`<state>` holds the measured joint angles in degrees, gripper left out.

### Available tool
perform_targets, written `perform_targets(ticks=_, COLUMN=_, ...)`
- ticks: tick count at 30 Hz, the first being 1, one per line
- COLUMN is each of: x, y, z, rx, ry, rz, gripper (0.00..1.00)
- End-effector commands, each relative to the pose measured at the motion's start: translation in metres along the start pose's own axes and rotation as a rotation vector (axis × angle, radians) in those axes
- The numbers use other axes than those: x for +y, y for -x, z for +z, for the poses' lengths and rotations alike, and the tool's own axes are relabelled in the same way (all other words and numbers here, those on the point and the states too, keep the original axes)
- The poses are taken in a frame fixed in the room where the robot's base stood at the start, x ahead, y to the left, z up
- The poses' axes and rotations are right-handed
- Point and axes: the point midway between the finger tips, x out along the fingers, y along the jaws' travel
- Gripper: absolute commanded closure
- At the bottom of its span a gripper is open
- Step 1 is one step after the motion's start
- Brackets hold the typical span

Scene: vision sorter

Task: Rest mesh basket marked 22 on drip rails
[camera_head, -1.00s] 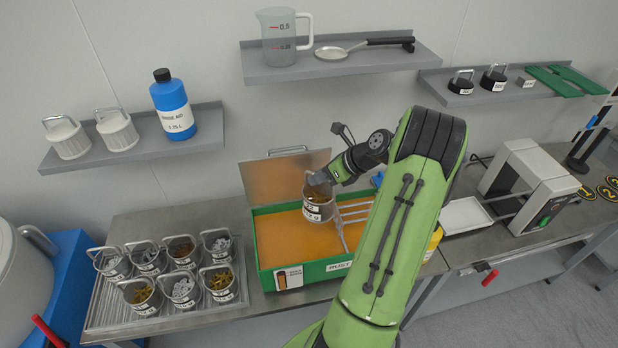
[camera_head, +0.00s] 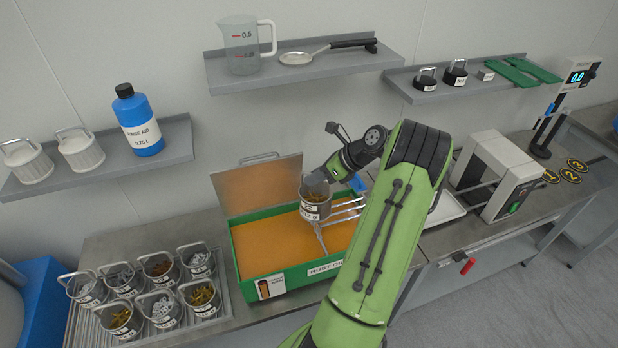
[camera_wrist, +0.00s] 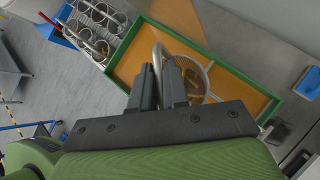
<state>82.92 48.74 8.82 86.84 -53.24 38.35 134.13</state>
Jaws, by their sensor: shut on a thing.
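My gripper (camera_wrist: 165,85) is shut on the handle of a mesh basket (camera_head: 313,208) that holds brownish parts. The basket's label seems to read 22, but it is small. The basket hangs upright over the green-sided tank (camera_head: 235,262) of orange liquid. In the head view it is at the left ends of the drip rails (camera_head: 345,209), and I cannot tell whether it touches them. In the wrist view the basket (camera_wrist: 192,92) is partly hidden behind the fingers.
Several filled baskets (camera_head: 158,308) stand on a ribbed tray left of the tank. The tank's lid (camera_head: 258,184) stands open behind it. A white tray (camera_head: 443,208) and a white machine (camera_head: 500,180) are to the right. Shelves hang above.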

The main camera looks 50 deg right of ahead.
Motion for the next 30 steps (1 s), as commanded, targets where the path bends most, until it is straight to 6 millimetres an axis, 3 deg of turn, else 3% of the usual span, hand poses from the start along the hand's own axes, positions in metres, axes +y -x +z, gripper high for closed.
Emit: perform_targets(ticks=30, x=-0.062, y=0.056, z=-0.035, rx=-0.002, ry=0.003, rz=-0.002, gripper=1.00)
